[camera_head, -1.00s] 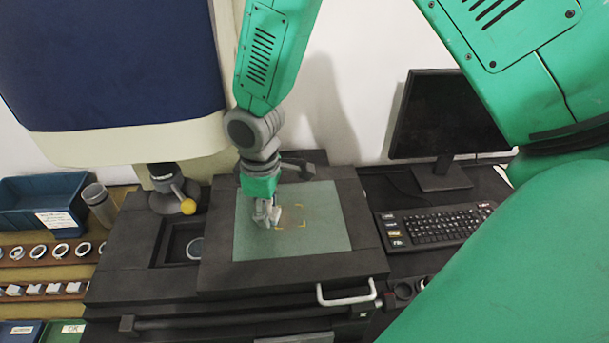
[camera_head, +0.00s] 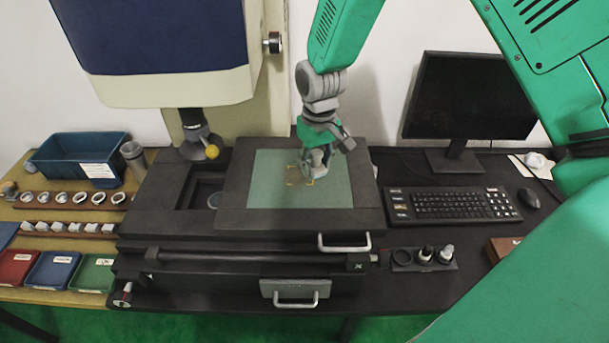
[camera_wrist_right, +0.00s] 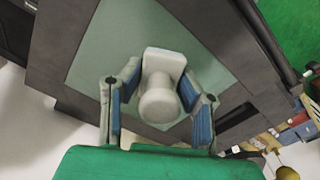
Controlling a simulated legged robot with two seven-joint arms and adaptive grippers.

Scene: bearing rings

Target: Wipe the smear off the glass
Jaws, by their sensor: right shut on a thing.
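The glass (camera_head: 265,188) is a greenish pane set in the dark stage of the measuring machine. Yellow corner marks (camera_head: 291,183) show on it; a faint brownish trace seems to lie between them, partly hidden by my gripper. My right gripper (camera_head: 318,163) is over the right part of the marked area. In the right wrist view my right gripper (camera_wrist_right: 155,92) is shut on a pale wiper (camera_wrist_right: 160,102) with a round knob and a flat block-like end. The wiper is at or just above the glass; I cannot tell if it touches. My left gripper is not in view.
The machine's lens column (camera_head: 195,130) with a yellow knob stands behind left. A keyboard (camera_head: 450,203), monitor (camera_head: 470,95) and small bottles (camera_head: 426,255) are to the right. A blue bin (camera_head: 75,160), rings (camera_head: 75,200) and small trays (camera_head: 52,270) are at left.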

